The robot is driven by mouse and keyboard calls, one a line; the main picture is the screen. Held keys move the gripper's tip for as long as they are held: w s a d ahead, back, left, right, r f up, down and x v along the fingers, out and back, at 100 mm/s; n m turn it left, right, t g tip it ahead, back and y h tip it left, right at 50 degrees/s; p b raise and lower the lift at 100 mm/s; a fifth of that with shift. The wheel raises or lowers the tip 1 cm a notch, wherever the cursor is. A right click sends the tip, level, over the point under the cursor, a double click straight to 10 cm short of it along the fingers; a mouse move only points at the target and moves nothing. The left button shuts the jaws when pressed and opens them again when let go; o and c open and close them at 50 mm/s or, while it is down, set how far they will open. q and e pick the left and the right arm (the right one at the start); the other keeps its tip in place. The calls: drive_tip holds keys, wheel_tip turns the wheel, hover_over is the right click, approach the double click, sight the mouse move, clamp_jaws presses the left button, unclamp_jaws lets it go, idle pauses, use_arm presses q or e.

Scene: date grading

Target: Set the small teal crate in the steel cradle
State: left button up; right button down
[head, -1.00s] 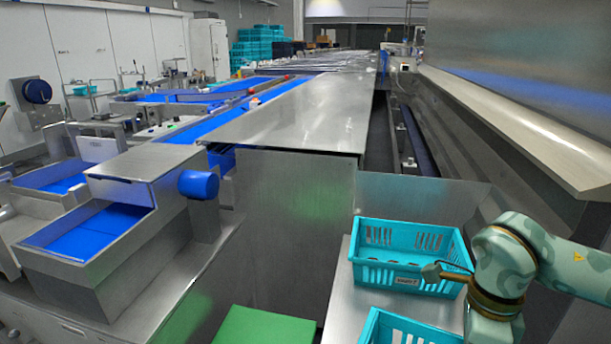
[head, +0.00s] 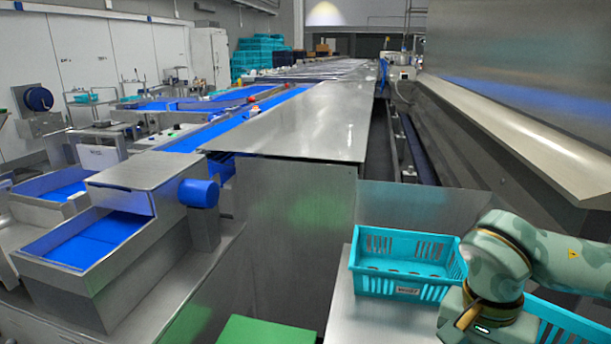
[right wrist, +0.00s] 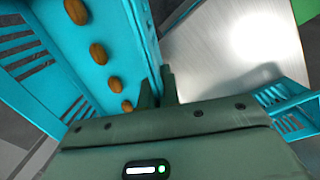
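A teal slotted crate (head: 388,283) with a label and dark items inside stands on the steel surface (head: 365,318). A second teal crate (head: 570,323) is partly cut off at the lower right, behind my right gripper (head: 472,318). In the right wrist view, the fingers (right wrist: 159,85) of my right gripper straddle the wall of a crate (right wrist: 98,25) holding several brown dates; this appears to be the second crate. The other crate's edge (right wrist: 292,108) shows at the right there. My left gripper is out of view. I cannot identify a steel cradle.
A green block (head: 262,332) sits at the bottom centre. A tall steel panel (head: 300,220) and long steel table top (head: 310,125) stand beyond. Blue-lined steel bins (head: 85,240) are at left. Bare steel lies in front of the labelled crate.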

drive_tip(key=n, duration=0.3)
drive_tip(key=shift+s+r+n, duration=0.1)
drive_tip(key=shift+r+n, duration=0.2)
drive_tip(key=n, duration=0.4)
drive_tip(key=shift+s+d+r+t, duration=0.15)
drive_tip(key=shift+r+t, duration=0.1)
drive_tip(key=shift+t, duration=0.15)
drive_tip(key=shift+n, duration=0.6)
drive_tip(key=s+a+f, duration=0.1)
drive_tip(key=s+a, duration=0.1)
drive_tip(key=s+a+f+p, duration=0.1)
drive_tip(key=s+f, duration=0.1)
drive_tip(key=shift+a+f, duration=0.25)
drive_tip(key=shift+a, duration=0.1)
